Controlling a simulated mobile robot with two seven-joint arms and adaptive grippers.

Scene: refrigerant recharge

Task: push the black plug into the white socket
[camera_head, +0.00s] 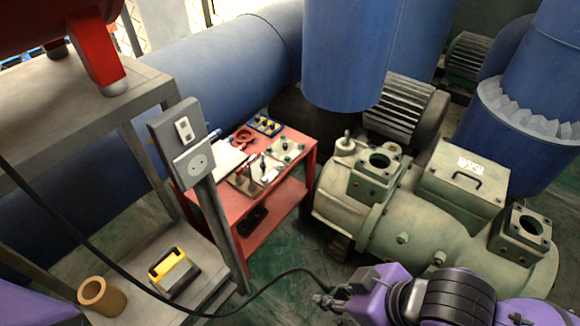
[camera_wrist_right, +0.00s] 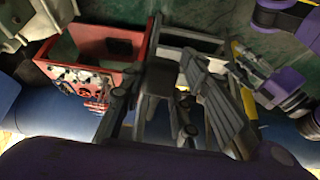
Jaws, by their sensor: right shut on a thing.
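The white socket (camera_head: 196,164) is on a grey panel fixed to an upright post, left of centre in the head view, and faces me. My right gripper (camera_head: 326,299) is at the bottom centre, low and well to the right of the socket, clearly apart from it. It is shut on the black plug at the end of the black cable; the fingers largely hide the plug in the head view. In the right wrist view a dark block, seemingly the plug (camera_wrist_right: 155,82), sits between the fingers. My left gripper (camera_wrist_right: 248,78) seems to show at the right of that view; its opening is unclear.
The black cable (camera_head: 110,262) sags from the left across the shelf to my right gripper. A red cart (camera_head: 285,205) with tools stands behind the post. A green-grey compressor (camera_head: 400,225) stands to the right. A yellow-black device (camera_head: 174,270) and brown cylinder (camera_head: 100,296) are on the lower shelf.

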